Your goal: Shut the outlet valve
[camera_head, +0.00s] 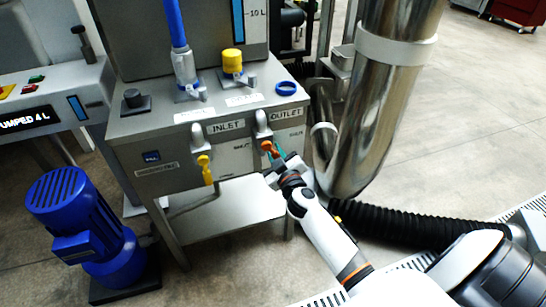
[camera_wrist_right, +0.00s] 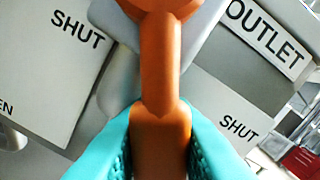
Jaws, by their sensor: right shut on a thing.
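The outlet valve's orange handle (camera_head: 267,146) hangs below the grey valve body (camera_head: 263,126) under the OUTLET label (camera_head: 286,113). My right gripper (camera_head: 279,158) is on the handle. In the right wrist view the orange handle (camera_wrist_right: 163,70) runs down the middle of the picture, with its wide lower end between the teal fingers of my right gripper (camera_wrist_right: 160,150). The fingers are shut on it from both sides. A plate reading SHUT (camera_wrist_right: 238,128) is at the right, and another SHUT plate (camera_wrist_right: 75,40) is at the left. My left gripper is not in view.
The inlet valve's yellow handle (camera_head: 206,170) hangs down left of the outlet. A shiny steel pipe (camera_head: 375,110) and a black ribbed hose (camera_head: 420,223) stand close on the right. A blue motor (camera_head: 80,225) is at the lower left. Open floor lies at the far right.

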